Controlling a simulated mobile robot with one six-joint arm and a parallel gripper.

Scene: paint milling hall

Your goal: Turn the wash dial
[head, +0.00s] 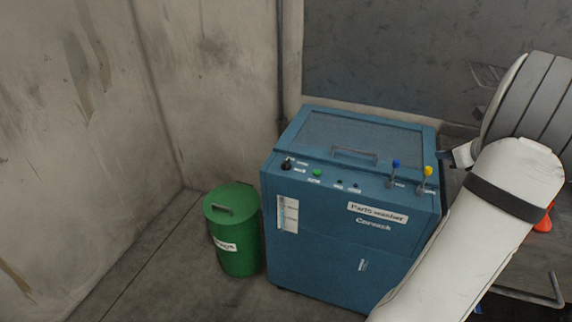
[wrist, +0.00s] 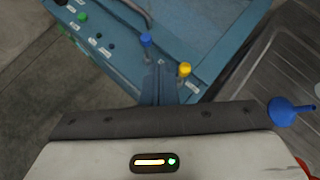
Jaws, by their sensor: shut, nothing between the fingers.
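The blue parts washer (head: 330,235) stands in the corner, its lid shut. A black dial (head: 287,164) sits at the left end of its control panel, with small labels too fine to read; it shows at the top left edge of the wrist view (wrist: 61,3). A green button (head: 317,173) is right of the dial. A blue-knobbed lever (head: 395,165) and a yellow-knobbed lever (head: 428,171) stand at the panel's right end. My gripper (wrist: 158,68) is shut and empty, in front of the washer's right part near the levers, well right of the dial.
A green lidded bin (head: 236,245) stands on the floor left of the washer. A metal sink top (wrist: 275,70) with a blue funnel (wrist: 290,110) is to the right. Walls close in behind and left. The space above the panel's left end looks clear.

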